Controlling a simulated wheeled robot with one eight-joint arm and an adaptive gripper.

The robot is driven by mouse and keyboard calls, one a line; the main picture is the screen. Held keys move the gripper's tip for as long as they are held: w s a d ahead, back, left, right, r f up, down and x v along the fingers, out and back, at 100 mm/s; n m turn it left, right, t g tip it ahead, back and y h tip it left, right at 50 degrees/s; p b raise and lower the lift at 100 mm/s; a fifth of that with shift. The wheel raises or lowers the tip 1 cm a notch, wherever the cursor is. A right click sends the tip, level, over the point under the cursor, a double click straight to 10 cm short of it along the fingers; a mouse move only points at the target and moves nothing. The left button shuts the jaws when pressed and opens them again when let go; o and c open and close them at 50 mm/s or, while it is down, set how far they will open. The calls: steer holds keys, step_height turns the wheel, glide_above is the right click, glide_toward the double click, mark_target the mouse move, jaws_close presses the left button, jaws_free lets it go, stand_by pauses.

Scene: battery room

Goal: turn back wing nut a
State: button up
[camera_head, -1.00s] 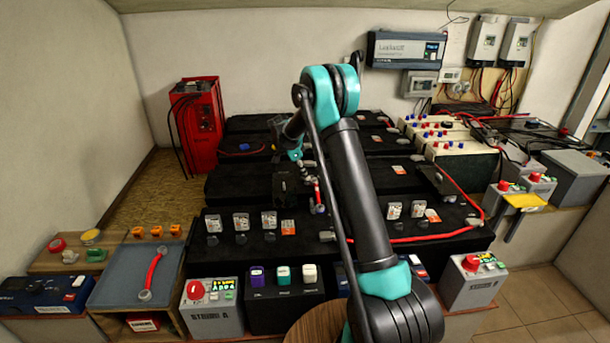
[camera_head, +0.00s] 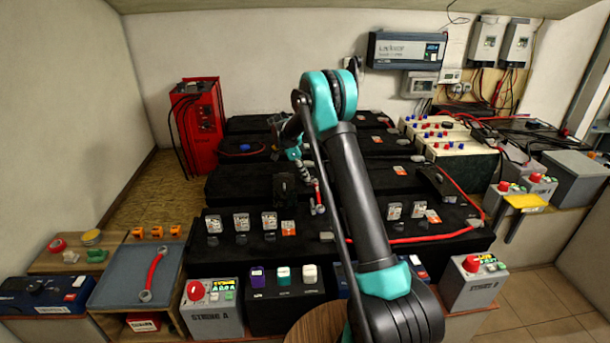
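My gripper (camera_head: 309,178) hangs past the teal wrist, over the black battery rows in the middle of the view. It is small and partly merges with the dark batteries, so I cannot tell whether its fingers are open or shut. Just below it is a short red cable link (camera_head: 318,194) with a grey end fitting (camera_head: 319,209) on the battery top. I cannot make out a wing nut for certain; wing nut a is too small to tell or hidden near the gripper. Whether the gripper touches anything there is unclear.
My arm crosses the centre and hides part of the batteries. A dark block (camera_head: 284,186) stands left of the red link. Grey-topped tags (camera_head: 241,222) stand along the front battery row. A red cable (camera_head: 430,236) runs along the right.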

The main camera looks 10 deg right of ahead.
steer(key=o, duration=0.3)
steer(key=shift+o, duration=0.2)
steer(key=v, duration=1.2)
